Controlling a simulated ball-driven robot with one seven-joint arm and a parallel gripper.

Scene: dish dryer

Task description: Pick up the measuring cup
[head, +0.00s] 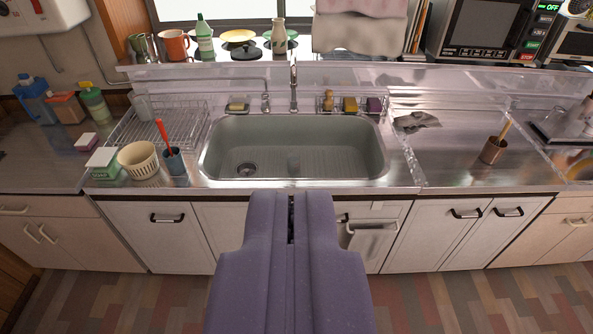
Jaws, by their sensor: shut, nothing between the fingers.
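My gripper (291,205) is purple and points ahead from the bottom middle of the view, over the floor in front of the counter. Its fingers are together, with only a thin dark slit between them, and they hold nothing. I cannot pick out the measuring cup for certain. My gripper is apart from both.
The wire rack (180,125) is left of the sink. In front of it are a cream ribbed bowl (138,160) and a blue cup (175,162) with a red utensil. A brown cup (493,151) stands right. A shelf runs behind. The floor (440,300) looks clear.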

